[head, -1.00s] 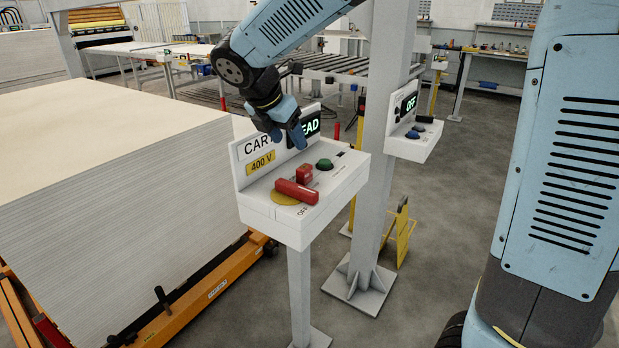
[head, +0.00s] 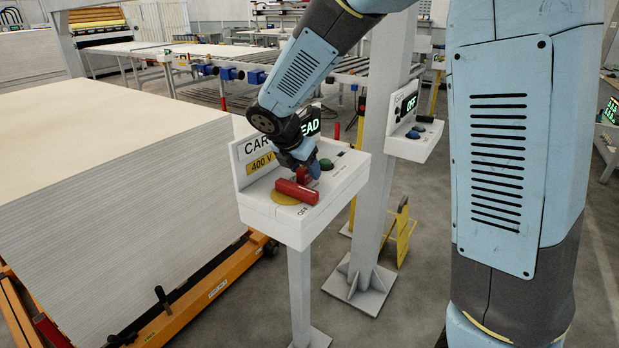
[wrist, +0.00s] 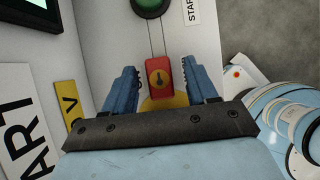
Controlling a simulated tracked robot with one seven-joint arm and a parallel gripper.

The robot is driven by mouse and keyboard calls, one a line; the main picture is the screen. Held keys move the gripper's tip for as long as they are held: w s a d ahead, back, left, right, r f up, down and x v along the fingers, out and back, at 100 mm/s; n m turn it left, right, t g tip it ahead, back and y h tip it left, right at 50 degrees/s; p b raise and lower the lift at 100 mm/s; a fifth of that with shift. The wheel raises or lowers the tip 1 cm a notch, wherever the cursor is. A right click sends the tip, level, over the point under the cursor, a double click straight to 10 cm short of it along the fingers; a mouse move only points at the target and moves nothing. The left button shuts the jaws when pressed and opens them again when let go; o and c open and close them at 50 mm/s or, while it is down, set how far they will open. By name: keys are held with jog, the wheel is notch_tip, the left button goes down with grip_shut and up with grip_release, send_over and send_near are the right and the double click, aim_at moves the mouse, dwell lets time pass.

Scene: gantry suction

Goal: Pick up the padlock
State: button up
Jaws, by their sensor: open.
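The red padlock (wrist: 160,78), with a yellow round keyhole face, sits on the white control box (head: 341,181) in front of me. In the wrist view it lies between the two blue fingers of my gripper (wrist: 163,74), with gaps visible on both sides. In the head view my gripper (head: 304,173) is down at the box top and hides most of the padlock. The gripper is open. A red switch handle (head: 297,191) on a yellow disc lies just in front of the padlock.
A green button (wrist: 150,5) is on the box beyond the padlock. The box's upright sign panel (head: 243,165) stands close to the left of my gripper. A grey post (head: 376,150) and a second control box (head: 410,148) are at the right. A board stack (head: 110,190) fills the left.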

jog(key=shift+w+d+f, duration=0.1)
jog(key=shift+f, duration=0.2)
grip_shut()
dwell(0.4)
